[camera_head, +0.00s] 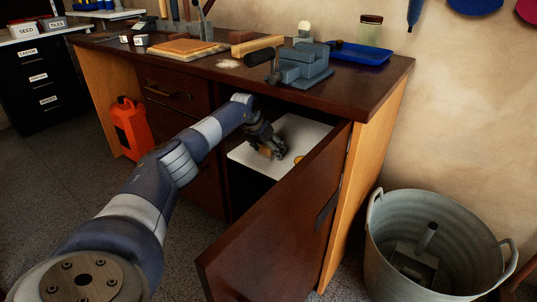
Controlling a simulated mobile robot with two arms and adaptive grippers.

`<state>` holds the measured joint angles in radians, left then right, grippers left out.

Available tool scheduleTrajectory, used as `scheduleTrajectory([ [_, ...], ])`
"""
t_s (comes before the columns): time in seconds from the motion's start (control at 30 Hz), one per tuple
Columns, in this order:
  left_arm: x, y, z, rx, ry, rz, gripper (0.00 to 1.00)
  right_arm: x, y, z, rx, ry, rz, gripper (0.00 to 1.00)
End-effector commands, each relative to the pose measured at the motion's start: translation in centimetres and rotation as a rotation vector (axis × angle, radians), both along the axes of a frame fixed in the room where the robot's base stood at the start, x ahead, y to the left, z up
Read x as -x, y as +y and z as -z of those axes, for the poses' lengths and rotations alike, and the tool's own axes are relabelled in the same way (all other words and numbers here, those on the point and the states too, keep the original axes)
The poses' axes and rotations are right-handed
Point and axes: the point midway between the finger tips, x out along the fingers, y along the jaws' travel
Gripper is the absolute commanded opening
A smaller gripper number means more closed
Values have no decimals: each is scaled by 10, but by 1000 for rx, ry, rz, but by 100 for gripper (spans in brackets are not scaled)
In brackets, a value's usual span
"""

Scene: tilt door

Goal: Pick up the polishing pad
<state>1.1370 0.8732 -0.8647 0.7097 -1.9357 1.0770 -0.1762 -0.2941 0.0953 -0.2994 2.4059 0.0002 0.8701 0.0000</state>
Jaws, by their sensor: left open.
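My left gripper (270,149) reaches into the open cabinet of the workbench, just above a white shelf (300,133). It is open. A small tan block-like thing (265,152) shows right at its fingers; I cannot tell whether they touch it. A small orange-yellow thing (298,159) lies on the shelf to the right, partly hidden by the door edge. I cannot tell which of these, if either, is the polishing pad. My right gripper is not in view.
The brown cabinet door (277,222) stands open to the right of my arm. A vise (302,64), blue tray (361,52) and wooden boards (186,47) lie on the workbench top. A metal tub (432,245) stands at right, an orange container (132,127) at left.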

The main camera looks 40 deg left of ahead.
Motion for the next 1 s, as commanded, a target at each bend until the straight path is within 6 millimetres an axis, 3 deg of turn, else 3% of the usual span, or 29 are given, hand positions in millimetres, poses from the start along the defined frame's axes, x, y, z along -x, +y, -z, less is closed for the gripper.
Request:
scheduleTrajectory([
  [0.23, -1, 0, 0, 0, -1, 0, 73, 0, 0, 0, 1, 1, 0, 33],
  [0.4, 0, 0, 0, 0, -1, 0, 35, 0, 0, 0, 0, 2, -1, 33],
  [0.47, 0, 0, 0, 0, -1, 0, 25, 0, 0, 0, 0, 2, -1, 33],
  [0.8, -1, 0, -1, 0, -2, 0, 24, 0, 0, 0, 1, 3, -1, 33],
  [1.0, -1, 0, -13, 0, -2, 0, 24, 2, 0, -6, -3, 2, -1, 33],
])
